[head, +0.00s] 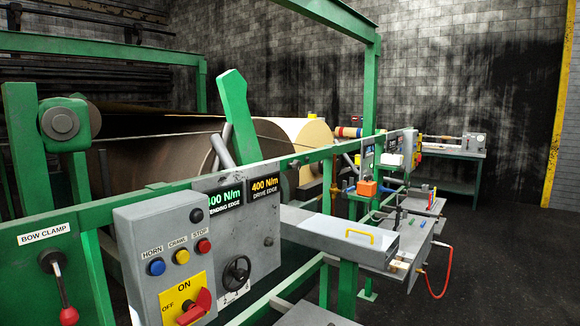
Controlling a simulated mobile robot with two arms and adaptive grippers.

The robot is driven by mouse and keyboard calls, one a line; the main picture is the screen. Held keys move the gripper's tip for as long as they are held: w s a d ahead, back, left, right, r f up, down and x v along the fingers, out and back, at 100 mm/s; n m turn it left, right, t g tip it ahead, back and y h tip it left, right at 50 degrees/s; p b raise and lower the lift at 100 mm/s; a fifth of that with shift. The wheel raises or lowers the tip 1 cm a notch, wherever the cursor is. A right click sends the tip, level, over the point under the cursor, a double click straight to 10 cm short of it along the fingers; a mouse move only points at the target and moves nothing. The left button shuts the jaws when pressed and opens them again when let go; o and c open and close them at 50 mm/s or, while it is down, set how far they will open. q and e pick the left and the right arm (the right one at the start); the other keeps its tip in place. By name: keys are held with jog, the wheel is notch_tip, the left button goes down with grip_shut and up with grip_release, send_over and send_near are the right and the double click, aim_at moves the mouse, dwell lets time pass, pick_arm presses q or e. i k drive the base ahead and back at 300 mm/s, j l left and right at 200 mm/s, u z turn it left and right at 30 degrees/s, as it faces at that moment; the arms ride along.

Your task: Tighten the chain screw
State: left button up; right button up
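I cannot make out a part that is clearly the chain screw in the head view. A small black handwheel (237,272) sits on the grey tension panel (262,238), below two displays. The green display (222,194) is partly hidden by the control box and seems to read 400 N/m. The orange display (265,189) reads 400 N/m, drive edge. Neither of my grippers is in view.
A grey control box (130,225) with buttons and a red rotary switch (194,308) stands in front. A red-knobbed bow clamp lever (62,290) is at left. A green rail, a grey drawer (330,232) and a bench (452,153) lie beyond. Floor (500,270) at right is clear.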

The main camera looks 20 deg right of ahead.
aim_at(296, 165)
jog(key=i+l+u, duration=0.25)
jog(key=l, duration=1.1)
jog(key=l+u, duration=0.3)
jog(key=l, duration=1.05)
